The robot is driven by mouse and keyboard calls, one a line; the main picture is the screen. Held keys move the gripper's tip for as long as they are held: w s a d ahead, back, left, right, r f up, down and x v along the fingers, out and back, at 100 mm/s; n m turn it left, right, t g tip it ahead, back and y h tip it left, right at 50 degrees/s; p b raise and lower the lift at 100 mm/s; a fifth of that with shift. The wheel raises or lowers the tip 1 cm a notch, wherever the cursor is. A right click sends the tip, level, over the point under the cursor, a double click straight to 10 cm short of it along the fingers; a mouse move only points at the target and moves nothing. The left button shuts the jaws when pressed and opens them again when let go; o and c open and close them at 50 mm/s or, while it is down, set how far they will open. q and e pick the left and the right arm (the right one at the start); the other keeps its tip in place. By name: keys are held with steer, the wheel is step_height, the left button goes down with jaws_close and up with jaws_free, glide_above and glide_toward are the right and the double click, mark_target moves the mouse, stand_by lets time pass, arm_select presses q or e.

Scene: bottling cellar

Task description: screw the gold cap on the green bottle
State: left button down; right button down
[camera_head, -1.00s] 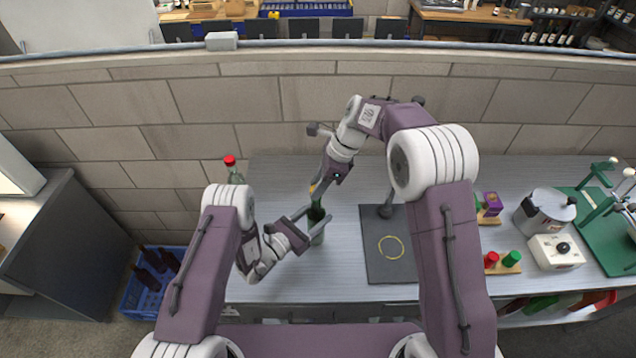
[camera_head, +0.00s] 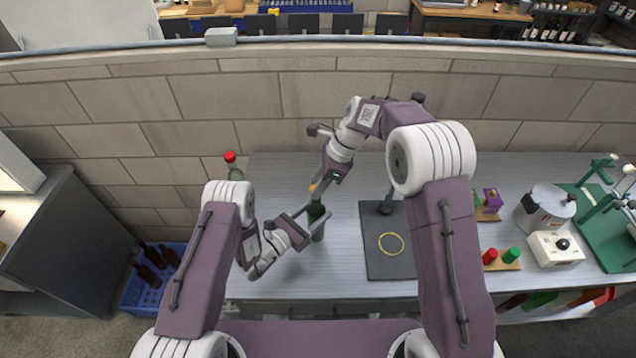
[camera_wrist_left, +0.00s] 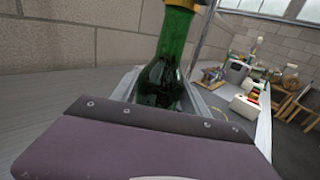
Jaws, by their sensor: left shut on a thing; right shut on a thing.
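The green bottle (camera_head: 316,212) stands upright on the grey worktop. My left gripper (camera_head: 318,224) is shut around its body. In the left wrist view the bottle (camera_wrist_left: 168,62) rises between the fingers, with the gold cap (camera_wrist_left: 185,4) at its top, cut by the frame edge. The gold cap (camera_head: 313,188) also shows small in the head view, at the bottle's mouth. My right gripper (camera_head: 318,182) comes down from above and is shut on the cap. Whether the cap is threaded on or only resting cannot be told.
A dark mat (camera_head: 388,262) with a yellow ring lies right of the bottle. A red-capped bottle (camera_head: 235,172) stands behind my left arm. Red and green caps on a wooden block (camera_head: 502,262), a pot (camera_head: 546,210) and a white scale (camera_head: 556,248) stand at the right.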

steer(key=m, duration=0.2)
steer(key=m+t, duration=0.1)
steer(key=m, duration=0.1)
steer(key=m+t, duration=0.1)
steer(key=shift+s+m+h, duration=0.25)
steer(key=shift+m+h, duration=0.15)
steer(key=m, duration=0.2)
steer(key=m+t+h, duration=0.1)
steer(key=m, duration=0.1)
steer(key=shift+t, duration=0.3)
steer(key=c, duration=1.1)
jaws_free()
steer(key=shift+o, duration=0.2)
steer(key=shift+r, duration=2.3)
steer(key=shift+c, duration=0.3)
